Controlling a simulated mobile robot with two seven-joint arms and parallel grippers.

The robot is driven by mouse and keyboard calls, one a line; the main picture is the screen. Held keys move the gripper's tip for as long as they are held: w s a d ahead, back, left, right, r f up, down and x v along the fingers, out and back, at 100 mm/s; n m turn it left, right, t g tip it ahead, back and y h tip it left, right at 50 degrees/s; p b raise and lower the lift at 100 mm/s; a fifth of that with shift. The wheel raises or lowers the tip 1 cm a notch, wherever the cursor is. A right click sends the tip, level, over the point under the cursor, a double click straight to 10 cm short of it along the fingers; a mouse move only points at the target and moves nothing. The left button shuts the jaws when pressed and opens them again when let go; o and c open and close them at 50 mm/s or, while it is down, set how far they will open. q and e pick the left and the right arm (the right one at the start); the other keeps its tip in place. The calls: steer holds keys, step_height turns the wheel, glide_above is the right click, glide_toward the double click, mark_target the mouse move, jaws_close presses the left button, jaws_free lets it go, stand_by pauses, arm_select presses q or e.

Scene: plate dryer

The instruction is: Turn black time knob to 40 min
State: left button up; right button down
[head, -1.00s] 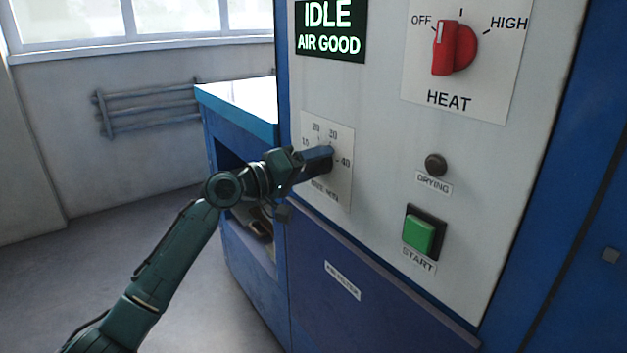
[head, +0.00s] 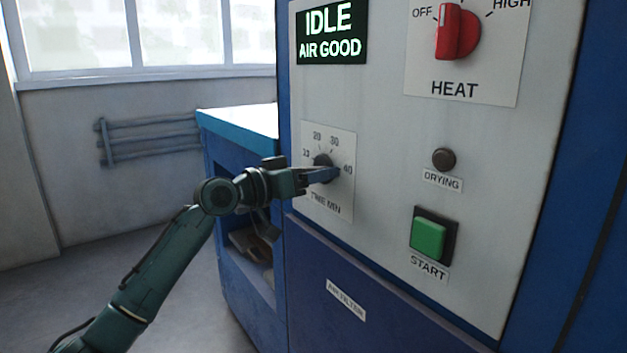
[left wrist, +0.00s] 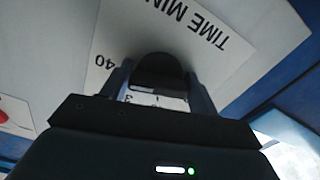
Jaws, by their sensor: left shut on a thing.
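The black time knob (head: 323,162) sits on the white TIME MIN plate (head: 333,206), whose dial marks include 20, 30 and 40. My left gripper (head: 330,174) is shut on the knob, its fingers near the 40 mark in the head view. In the left wrist view the black knob (left wrist: 158,70) lies between the two fingers (left wrist: 157,88). The fingers partly cover the knob in the head view, so its exact pointer direction is hard to read. My right gripper is not in view.
The red HEAT knob (head: 457,32) is above right, pointing near OFF. The DRYING lamp (head: 444,159) and green START button (head: 428,237) are to the right of the dial. The display (head: 331,33) reads IDLE, AIR GOOD. A blue cabinet (head: 240,121) stands to the left.

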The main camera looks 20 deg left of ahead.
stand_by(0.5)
arm_select(q)
steer(key=o, duration=1)
steer(key=shift+a, duration=0.1)
steer(key=shift+b+v, duration=0.45)
steer(key=shift+v, duration=6.1)
